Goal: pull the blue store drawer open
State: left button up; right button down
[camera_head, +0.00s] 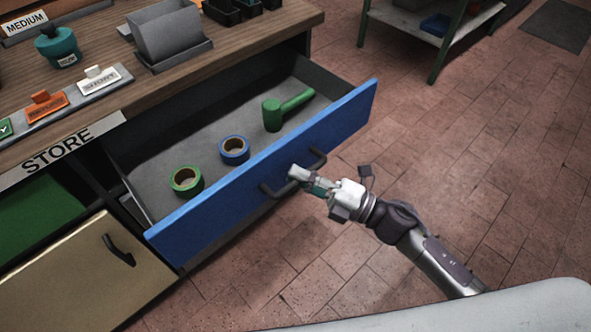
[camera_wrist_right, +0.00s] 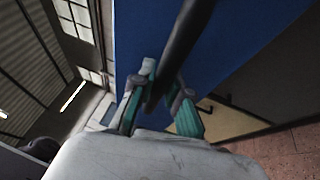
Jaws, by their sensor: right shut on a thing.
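The blue store drawer (camera_head: 220,213) stands pulled well out from under the wooden counter, below the STORE label. Its dark bar handle (camera_head: 270,190) is on the front. My right gripper (camera_head: 299,178) is at the handle, coming from the lower right. In the right wrist view the handle (camera_wrist_right: 190,40) runs between the two fingers of my right gripper (camera_wrist_right: 160,98), which are shut on it, with the blue front behind. Inside the drawer lie a green mallet (camera_head: 273,115), a blue tape roll (camera_head: 234,150) and a green tape roll (camera_head: 186,181). My left gripper is not in view.
A tan cabinet door (camera_head: 85,275) with a dark handle is left of the drawer. A green-legged shelf (camera_head: 440,45) stands at the back. The brick floor (camera_head: 490,190) on the right is clear.

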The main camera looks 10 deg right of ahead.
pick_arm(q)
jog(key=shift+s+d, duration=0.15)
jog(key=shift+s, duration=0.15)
pick_arm(e)
jog(key=shift+s+d, duration=0.25)
jog(key=shift+s, duration=0.15)
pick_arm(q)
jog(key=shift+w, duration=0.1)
pick_arm(e)
jog(key=c, duration=1.1)
grip_release()
jog(key=shift+c, duration=0.2)
jog(key=v, duration=1.2)
jog(key=shift+w, duration=0.1)
